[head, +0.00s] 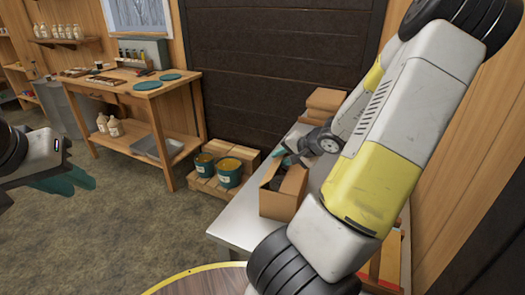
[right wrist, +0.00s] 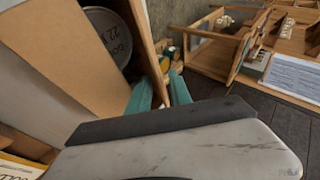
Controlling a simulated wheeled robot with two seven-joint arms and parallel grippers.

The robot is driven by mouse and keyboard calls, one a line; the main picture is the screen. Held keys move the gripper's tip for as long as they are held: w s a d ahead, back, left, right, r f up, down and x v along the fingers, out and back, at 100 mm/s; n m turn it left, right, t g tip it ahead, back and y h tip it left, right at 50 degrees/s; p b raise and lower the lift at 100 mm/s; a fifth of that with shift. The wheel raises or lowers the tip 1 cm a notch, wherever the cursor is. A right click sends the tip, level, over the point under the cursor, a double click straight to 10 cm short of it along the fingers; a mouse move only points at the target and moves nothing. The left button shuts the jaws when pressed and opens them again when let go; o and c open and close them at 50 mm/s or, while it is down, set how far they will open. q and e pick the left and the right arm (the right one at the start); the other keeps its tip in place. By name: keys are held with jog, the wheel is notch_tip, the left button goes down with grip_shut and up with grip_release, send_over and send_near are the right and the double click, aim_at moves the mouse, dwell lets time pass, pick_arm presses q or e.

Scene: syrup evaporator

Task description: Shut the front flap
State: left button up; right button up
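An open cardboard box (head: 281,204) stands on the grey table in the head view. The right wrist view shows a large brown cardboard panel (right wrist: 62,42) of it close up, and a grey can (right wrist: 108,36) inside. Which flap is the front one I cannot tell. My right gripper (head: 291,157) is at the box's far top edge. In the right wrist view its teal fingers (right wrist: 162,92) stand apart, with a cardboard edge between them; I see no firm grip. My left gripper (head: 76,181) is far left, empty over the floor, its fingers apart.
The grey table (head: 230,226) also carries closed boxes (head: 325,101) behind. Teal buckets (head: 229,172) stand on a low pallet. A wooden workbench (head: 150,91) is at the back left. A round yellow-rimmed top (head: 205,282) is at the bottom. The floor at left is clear.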

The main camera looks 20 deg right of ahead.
jog(key=shift+f, duration=0.1)
grip_shut()
dwell(1.4)
